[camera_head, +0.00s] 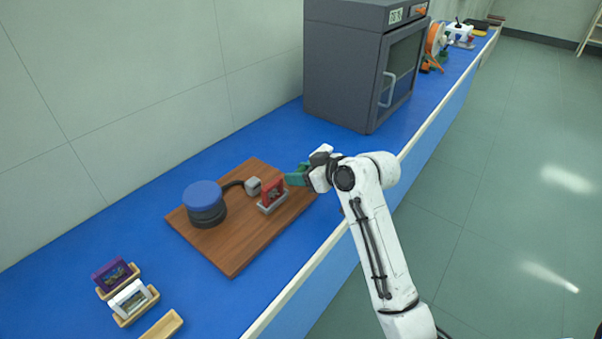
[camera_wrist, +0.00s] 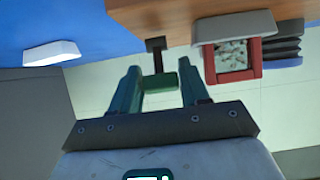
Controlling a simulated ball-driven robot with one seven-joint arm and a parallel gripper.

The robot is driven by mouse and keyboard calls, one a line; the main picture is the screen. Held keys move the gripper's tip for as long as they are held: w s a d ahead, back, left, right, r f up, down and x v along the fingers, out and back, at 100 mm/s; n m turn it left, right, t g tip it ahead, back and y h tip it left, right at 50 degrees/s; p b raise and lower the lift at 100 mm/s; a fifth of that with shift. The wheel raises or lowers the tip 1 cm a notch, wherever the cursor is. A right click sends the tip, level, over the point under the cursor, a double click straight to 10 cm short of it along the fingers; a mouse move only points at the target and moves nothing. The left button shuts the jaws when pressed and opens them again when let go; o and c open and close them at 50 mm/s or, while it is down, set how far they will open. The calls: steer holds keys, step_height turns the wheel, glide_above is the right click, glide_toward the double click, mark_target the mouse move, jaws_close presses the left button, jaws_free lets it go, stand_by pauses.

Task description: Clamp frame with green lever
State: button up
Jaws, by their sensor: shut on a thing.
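A red frame (camera_head: 273,190) stands upright in a grey clamp base (camera_head: 269,208) on the wooden board. In the wrist view the red frame (camera_wrist: 258,68) has a speckled inside and sits against the pale clamp base (camera_wrist: 236,27), right of my fingers. The green lever (camera_wrist: 163,84) hangs on a dark arm (camera_wrist: 156,48) at the board's edge, between my fingertips. My gripper (camera_wrist: 160,82) has teal fingers and is shut on the green lever. In the head view my gripper (camera_head: 297,178) is at the board's right edge, beside the frame; the lever is hidden there.
A blue-topped round device (camera_head: 204,200) with a dark cable stands on the wooden board (camera_head: 228,252). A grey oven (camera_head: 345,75) stands behind my gripper. Small trays with a purple cartridge (camera_head: 111,273) and a white cartridge (camera_head: 131,299) lie front left.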

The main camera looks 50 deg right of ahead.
steer(key=o, duration=1)
steer(key=shift+c, duration=0.2)
steer(key=v, duration=1)
steer(key=shift+s+r, duration=0.2)
steer(key=shift+s, duration=0.2)
